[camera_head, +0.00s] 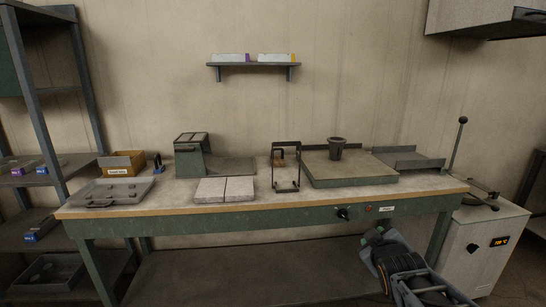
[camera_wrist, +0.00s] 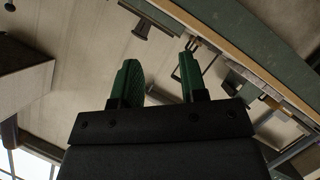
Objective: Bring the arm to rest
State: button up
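My gripper (camera_head: 374,236) is at the lower right in the head view, in front of the bench's front edge and below the level of its top. In the wrist view the two green fingers of my gripper (camera_wrist: 159,66) stand apart with nothing between them. The wrist view is tilted and shows wall and the bench edge beyond the fingers. A dark cup-shaped vessel (camera_head: 337,148) stands upright on a square grey-green slab (camera_head: 350,178) on the bench, apart from my gripper.
A furnace-like box with a lever (camera_head: 478,245) stands at the right. Shelving (camera_head: 42,180) stands at the left.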

jog(key=s+a+r+m+g+y+p, duration=0.1)
jog(key=s+a+r+m+g+p, duration=0.2)
jog(key=s+p, duration=0.5)
jog(key=s+a+r+m+g+y+p, duration=0.1)
jog(key=s+a+r+m+g+p, duration=0.2)
jog(key=s+a+r+g+p, duration=0.3)
jog(key=s+g+p, duration=0.1)
jog(key=p, duration=0.2)
jog(key=shift+s+r+y+p, duration=0.15)
jog(key=shift+s+y+p, duration=0.2)
jog(key=shift+s+y, duration=0.05)
